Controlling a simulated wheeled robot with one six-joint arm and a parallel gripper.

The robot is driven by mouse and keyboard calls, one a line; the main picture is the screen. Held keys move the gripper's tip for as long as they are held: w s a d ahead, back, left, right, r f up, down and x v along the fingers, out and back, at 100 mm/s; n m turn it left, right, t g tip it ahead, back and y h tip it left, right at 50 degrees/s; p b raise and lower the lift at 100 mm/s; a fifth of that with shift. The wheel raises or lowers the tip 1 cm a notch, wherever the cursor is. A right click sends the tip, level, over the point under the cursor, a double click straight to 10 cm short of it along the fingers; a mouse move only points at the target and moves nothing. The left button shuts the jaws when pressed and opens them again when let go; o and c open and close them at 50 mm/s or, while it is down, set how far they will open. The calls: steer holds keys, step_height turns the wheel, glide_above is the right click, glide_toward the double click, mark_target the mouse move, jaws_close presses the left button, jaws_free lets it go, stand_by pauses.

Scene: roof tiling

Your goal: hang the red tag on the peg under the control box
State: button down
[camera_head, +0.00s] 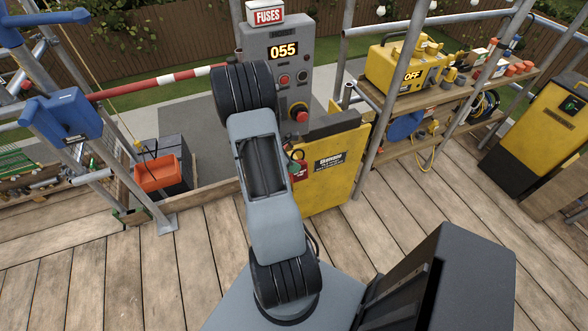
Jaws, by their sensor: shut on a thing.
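I cannot make out the peg under the box. My gripper is hidden behind my own arm, so its jaws and anything in them do not show.
A yellow gate panel (333,170) with a black label stands below the box. A red-and-white barrier pole (160,80) extends to its left. An orange bin (157,173) sits on a dark block. Shelves (455,85) with yellow equipment stand at right. Scaffold poles flank the box; the plank deck is open.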

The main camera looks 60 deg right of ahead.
steer(key=w+d, duration=0.1)
steer(key=w, duration=0.1)
steer(key=w+d+f, duration=0.1)
steer(key=w, duration=0.1)
steer(key=shift+d+b, duration=0.35)
steer(key=shift+b, duration=0.05)
steer(key=shift+f, duration=0.25)
stand_by(0.8)
steer(key=c, duration=1)
jaws_free()
steer(key=shift+w+a+r+b, duration=0.2)
steer(key=shift+w+a+b, duration=0.45)
steer(key=shift+w+a, duration=0.85)
steer(key=shift+w+a+r+b, duration=0.15)
steer(key=shift+w+a+b, duration=0.45)
steer(key=shift+w+a, duration=0.9)
steer(key=shift+w+a+r+b, duration=0.2)
steer(key=shift+w+a+b, duration=0.45)
steer(key=shift+w+a, duration=0.85)
steer(key=shift+d, duration=0.15)
